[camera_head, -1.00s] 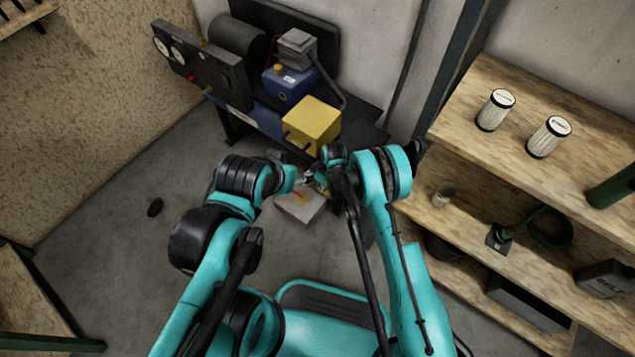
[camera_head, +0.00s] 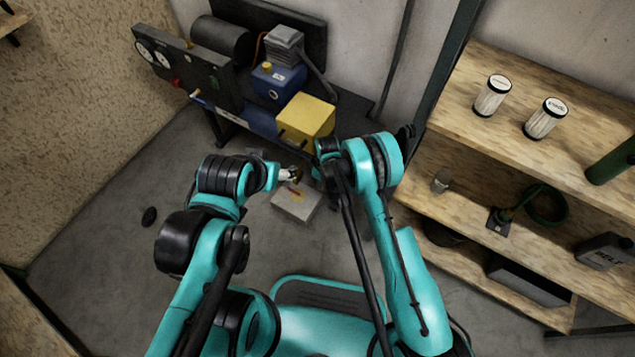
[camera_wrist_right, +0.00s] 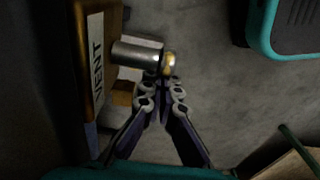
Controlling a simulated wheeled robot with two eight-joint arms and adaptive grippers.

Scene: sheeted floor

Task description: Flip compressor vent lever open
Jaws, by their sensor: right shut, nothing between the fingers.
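The compressor stands at the back in the head view, with a dark gauge panel (camera_head: 185,62) and a yellow box (camera_head: 305,118). In the right wrist view a yellow-brown plate (camera_wrist_right: 101,65) with the label VENT stands at the left. A silver cylindrical lever (camera_wrist_right: 136,53) with a brass end juts from it to the right. My right gripper (camera_wrist_right: 163,88) is shut and empty; its tips are just below the lever's brass end, and contact cannot be told. In the head view the right arm largely hides its fingers. My left gripper (camera_head: 290,174) is small and unclear there.
A grey box (camera_head: 297,204) with a red mark lies on the floor below the compressor. Wooden shelves (camera_head: 450,195) at the right hold two white canisters, a hose and dark containers.

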